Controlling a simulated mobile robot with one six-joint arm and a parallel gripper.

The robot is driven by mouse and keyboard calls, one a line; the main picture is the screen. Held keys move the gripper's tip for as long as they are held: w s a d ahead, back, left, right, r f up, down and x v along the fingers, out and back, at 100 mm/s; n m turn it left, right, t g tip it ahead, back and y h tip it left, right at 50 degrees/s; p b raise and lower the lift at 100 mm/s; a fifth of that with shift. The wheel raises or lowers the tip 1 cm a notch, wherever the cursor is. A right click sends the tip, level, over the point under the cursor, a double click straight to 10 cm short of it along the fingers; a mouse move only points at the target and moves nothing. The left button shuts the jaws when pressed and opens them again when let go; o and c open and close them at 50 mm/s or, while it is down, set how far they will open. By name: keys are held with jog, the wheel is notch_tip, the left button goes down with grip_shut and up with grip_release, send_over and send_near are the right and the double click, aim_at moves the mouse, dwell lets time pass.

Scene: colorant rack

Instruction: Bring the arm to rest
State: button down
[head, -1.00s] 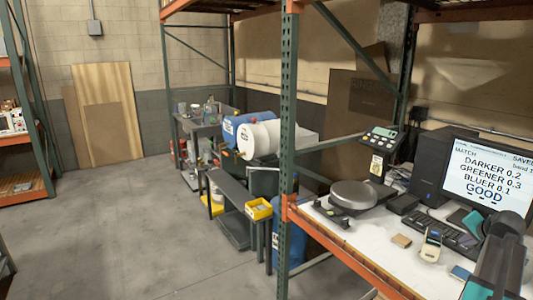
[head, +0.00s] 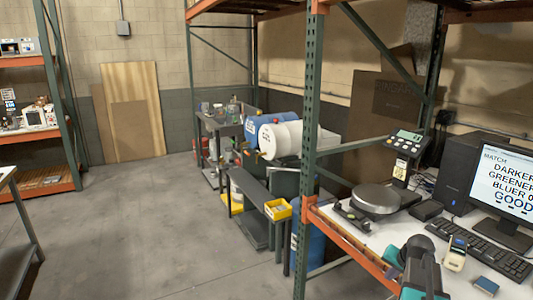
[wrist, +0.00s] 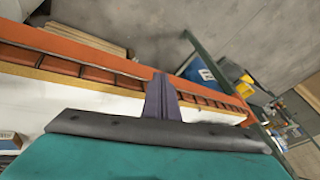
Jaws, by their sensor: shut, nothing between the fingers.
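My gripper (wrist: 162,98) shows in the wrist view as dark fingers close together, with nothing between them. Behind them are a dark crosspiece and a teal housing. The fingers appear over the orange shelf beam and the white worktop, clear of objects as far as I can tell. In the head view, dark and teal parts of my arm stand at the lower right, in front of the worktop's edge. I cannot make out the fingertips there.
The worktop (head: 378,232) holds a round-plate scale (head: 376,197), a monitor (head: 505,185), a keyboard (head: 487,243) and a small handheld device (head: 455,253). A green rack post (head: 308,150) stands at its left. Floor at left is open.

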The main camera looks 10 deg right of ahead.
jog(key=a+f+n+g+y, duration=0.15)
jog(key=a+f, duration=0.35)
jog(key=a, duration=0.5)
jog(key=a+f+n+g, duration=0.1)
jog(key=a+f+n, duration=0.3)
jog(key=a, duration=0.7)
jog(key=s+a+f+n+g, duration=0.15)
jog(key=s+a+f, duration=0.3)
jog(key=a, duration=0.45)
jog(key=s+a+f+n+g, duration=0.1)
jog(key=s+a+f+n, duration=0.25)
jog(key=a+f, duration=0.4)
jog(key=s+a+f+g+b, duration=0.1)
jog(key=s+f+g+b, duration=0.5)
jog(key=s+f, duration=1.6)
jog(key=s, duration=0.4)
jog(key=shift+a+f, duration=0.15)
jog(key=shift+a, duration=0.15)
jog(key=shift+s+d+m, duration=0.1)
jog(key=shift+m, duration=0.15)
